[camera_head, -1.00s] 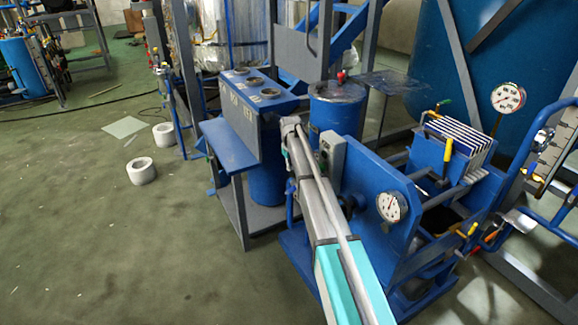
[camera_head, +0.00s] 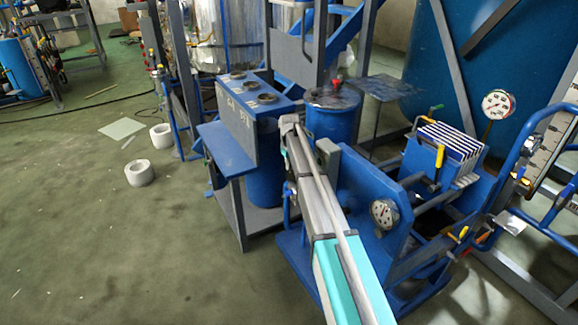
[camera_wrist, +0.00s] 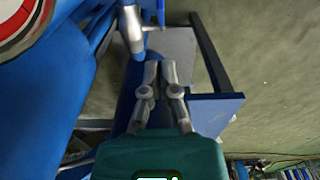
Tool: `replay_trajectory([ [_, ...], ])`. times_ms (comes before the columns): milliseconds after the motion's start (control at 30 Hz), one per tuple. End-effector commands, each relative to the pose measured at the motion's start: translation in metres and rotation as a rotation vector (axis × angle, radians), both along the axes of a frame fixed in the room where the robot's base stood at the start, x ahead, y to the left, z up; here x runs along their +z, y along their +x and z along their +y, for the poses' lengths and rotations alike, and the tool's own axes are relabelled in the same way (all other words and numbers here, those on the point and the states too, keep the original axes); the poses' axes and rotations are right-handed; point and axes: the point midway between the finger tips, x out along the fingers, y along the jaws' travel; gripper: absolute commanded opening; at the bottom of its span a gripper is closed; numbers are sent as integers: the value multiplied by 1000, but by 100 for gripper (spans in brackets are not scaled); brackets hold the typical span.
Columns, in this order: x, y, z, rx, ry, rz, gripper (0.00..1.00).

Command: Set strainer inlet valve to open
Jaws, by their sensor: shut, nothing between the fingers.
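My gripper (camera_wrist: 160,72) shows in the wrist view with its two fingers together and nothing between them. A grey, rounded fitting or lever (camera_wrist: 131,28) lies just beyond and left of the fingertips, beside a blue pipe (camera_wrist: 161,12); I cannot tell whether they touch or whether this is the strainer inlet valve. In the head view my arm reaches over the blue skid (camera_head: 350,190), and the gripper is hidden. A blue cylinder with a red top knob (camera_head: 331,112) stands behind the arm. Small yellow-handled valves (camera_head: 459,235) sit at the skid's right side.
A blue block with round tops (camera_head: 253,97) stands on a grey frame left of the arm. The green floor (camera_head: 90,240) at left is mostly clear.

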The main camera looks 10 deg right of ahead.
Motion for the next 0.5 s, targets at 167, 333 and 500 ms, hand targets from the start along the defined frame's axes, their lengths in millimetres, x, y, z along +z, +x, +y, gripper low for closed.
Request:
replay_trajectory([
  [167,0,-5,0,-3,0,0,0],
  [333,0,-31,3,-19,0,2,0],
  [500,0,-86,8,-58,0,6,0],
])
